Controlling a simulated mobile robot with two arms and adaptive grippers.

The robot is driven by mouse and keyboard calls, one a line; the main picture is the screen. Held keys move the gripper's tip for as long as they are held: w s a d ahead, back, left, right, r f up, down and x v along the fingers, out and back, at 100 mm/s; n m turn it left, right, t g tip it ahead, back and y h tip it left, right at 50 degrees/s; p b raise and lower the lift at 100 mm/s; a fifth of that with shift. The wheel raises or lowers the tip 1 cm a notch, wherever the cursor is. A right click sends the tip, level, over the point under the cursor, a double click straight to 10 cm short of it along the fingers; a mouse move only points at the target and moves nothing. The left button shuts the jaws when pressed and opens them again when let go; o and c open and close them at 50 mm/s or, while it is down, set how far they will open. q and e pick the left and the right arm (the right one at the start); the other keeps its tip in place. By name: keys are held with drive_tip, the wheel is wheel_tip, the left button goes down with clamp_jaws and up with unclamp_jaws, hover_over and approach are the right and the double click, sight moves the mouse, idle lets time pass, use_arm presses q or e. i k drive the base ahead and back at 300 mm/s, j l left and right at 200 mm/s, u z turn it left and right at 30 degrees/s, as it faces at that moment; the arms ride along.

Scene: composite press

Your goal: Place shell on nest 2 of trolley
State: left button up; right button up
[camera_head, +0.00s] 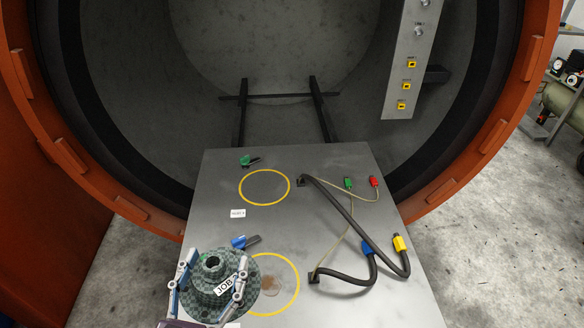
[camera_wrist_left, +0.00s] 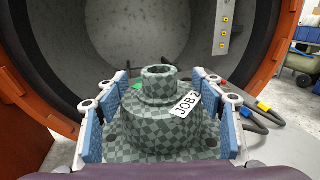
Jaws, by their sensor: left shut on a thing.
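The shell (camera_head: 213,285) is a stepped, round, grey-green checkered piece with a hollow neck and a tag reading JOB 2. My left gripper (camera_head: 214,272) is shut around its sides, and in the left wrist view the blue pads flank the shell (camera_wrist_left: 155,140). The shell is upright over the near left part of the trolley (camera_head: 330,165). It covers the left part of the near yellow ring (camera_head: 298,287); I cannot tell its height above the top. The far yellow ring (camera_head: 243,177) is empty. My right gripper is not in view.
A brownish patch (camera_head: 270,284) lies inside the near ring. Black hoses (camera_head: 356,228) and thin leads with green and red connectors (camera_head: 374,181) occupy the trolley's right side. Blue (camera_head: 239,242) and green (camera_head: 245,161) connectors lie near the rings. The orange-rimmed chamber (camera_head: 490,150) opens behind.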

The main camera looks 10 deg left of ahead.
sight(265, 186)
drive_tip(key=i+j+z, duration=0.2)
drive_tip(key=j, duration=0.15)
drive_tip(key=i+j+z, duration=0.2)
drive_tip(key=j, duration=0.15)
drive_tip(key=j+z, duration=0.15)
drive_tip(key=j, duration=0.3)
drive_tip(key=j+z, duration=0.15)
drive_tip(key=j, duration=0.3)
drive_tip(key=k+j+z, duration=0.1)
drive_tip(key=j, duration=0.35)
drive_tip(key=k+j+z, duration=0.15)
drive_tip(key=j, duration=0.3)
drive_tip(key=k+j+z, duration=0.15)
drive_tip(key=j, duration=0.3)
drive_tip(key=k+j+z, duration=0.15)
drive_tip(key=j, duration=0.3)
drive_tip(key=k+j+z, duration=0.1)
drive_tip(key=j, duration=0.3)
